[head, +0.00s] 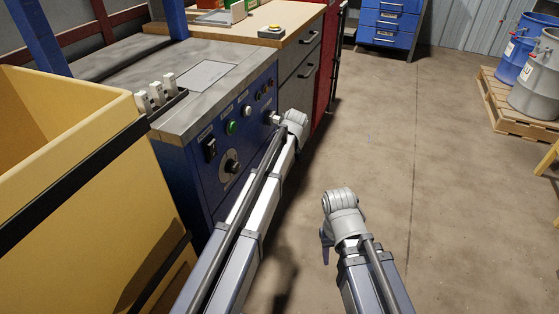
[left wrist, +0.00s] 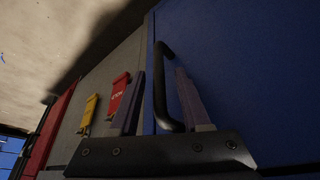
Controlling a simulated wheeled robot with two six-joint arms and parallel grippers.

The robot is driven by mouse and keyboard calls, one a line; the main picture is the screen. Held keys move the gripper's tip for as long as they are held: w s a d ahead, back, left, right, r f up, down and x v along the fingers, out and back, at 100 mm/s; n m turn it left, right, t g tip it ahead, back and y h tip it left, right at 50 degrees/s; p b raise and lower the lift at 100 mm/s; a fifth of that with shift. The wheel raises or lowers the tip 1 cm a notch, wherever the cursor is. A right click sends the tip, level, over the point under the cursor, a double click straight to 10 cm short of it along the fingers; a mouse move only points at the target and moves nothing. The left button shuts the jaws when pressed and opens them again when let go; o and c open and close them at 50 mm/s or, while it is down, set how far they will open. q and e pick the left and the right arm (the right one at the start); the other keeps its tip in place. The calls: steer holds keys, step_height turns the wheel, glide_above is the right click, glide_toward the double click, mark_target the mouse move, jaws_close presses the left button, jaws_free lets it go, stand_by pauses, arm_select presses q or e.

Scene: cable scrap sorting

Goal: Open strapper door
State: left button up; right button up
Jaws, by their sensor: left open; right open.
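The strapper is a blue cabinet (head: 185,190) with a grey metal top, at the left of the head view. Its front carries a control panel with a green button (head: 231,127) and a dial. In the left wrist view a blue panel, apparently its door (left wrist: 245,75), bears a black bar handle (left wrist: 160,88). My left gripper (left wrist: 160,71) is open, its two fingers on either side of the handle in the picture. Contact cannot be told. In the head view its fingers are hidden beyond the arm. My right gripper (head: 327,245) is open, low over the floor, away from the strapper.
A yellow bin (head: 75,215) stands left of the strapper. Beyond are a wooden-topped bench (head: 225,36), a red cabinet (head: 331,60) and blue drawers (head: 388,24). Drums stand on a pallet (head: 500,108) at the right. Red (left wrist: 121,90) and yellow (left wrist: 89,110) tags show. The floor is clear.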

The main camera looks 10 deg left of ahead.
arm_select(q)
steer(key=shift+f, duration=0.1)
jaws_close()
stand_by(0.4)
stand_by(1.1)
